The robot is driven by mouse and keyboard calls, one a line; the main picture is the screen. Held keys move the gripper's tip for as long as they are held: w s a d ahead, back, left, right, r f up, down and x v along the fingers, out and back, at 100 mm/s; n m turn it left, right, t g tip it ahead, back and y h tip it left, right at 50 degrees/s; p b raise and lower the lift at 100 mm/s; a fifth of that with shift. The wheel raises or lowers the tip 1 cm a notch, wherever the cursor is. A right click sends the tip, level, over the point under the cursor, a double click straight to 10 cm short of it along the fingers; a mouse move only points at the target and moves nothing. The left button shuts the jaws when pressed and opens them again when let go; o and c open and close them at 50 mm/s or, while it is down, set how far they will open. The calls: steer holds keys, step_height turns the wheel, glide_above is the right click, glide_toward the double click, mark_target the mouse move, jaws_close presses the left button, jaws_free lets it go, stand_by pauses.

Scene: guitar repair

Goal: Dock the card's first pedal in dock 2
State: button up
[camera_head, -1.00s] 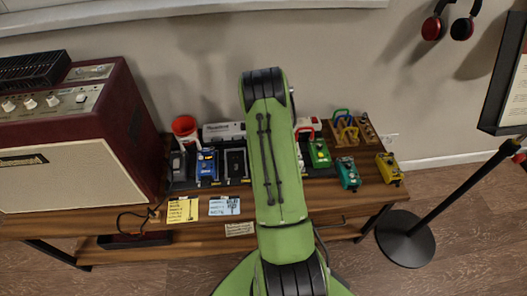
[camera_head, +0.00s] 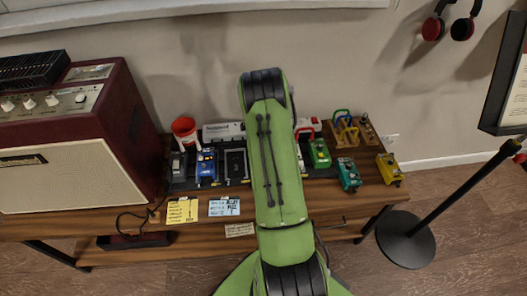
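Small print makes the cards hard to read: a yellow card (camera_head: 182,210) and a light blue card (camera_head: 224,208) lie at the table's front edge. A dark pedal board stands behind them. A grey-black pedal (camera_head: 178,166) and a blue pedal (camera_head: 207,168) sit at its left. A dark framed slot (camera_head: 236,165) right of the blue pedal looks empty. A green pedal (camera_head: 319,153) is right of my arm. A teal pedal (camera_head: 348,174) and a yellow pedal (camera_head: 388,168) stand farther right on the wood. My green arm covers the board's middle. My gripper is hidden.
A maroon amplifier (camera_head: 65,150) fills the table's left. A red cup (camera_head: 185,130) and a rack with coloured handles (camera_head: 343,126) stand at the back. A beige label (camera_head: 240,229) is on the front edge. A black stand (camera_head: 407,238) is right of the table.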

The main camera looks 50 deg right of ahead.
steer(key=shift+f, duration=0.55)
stand_by(0.4)
steer(key=shift+r, duration=0.85)
steer(key=o, duration=1.4)
steer(key=shift+r+p, duration=2.7)
steer(key=shift+r, duration=1.25)
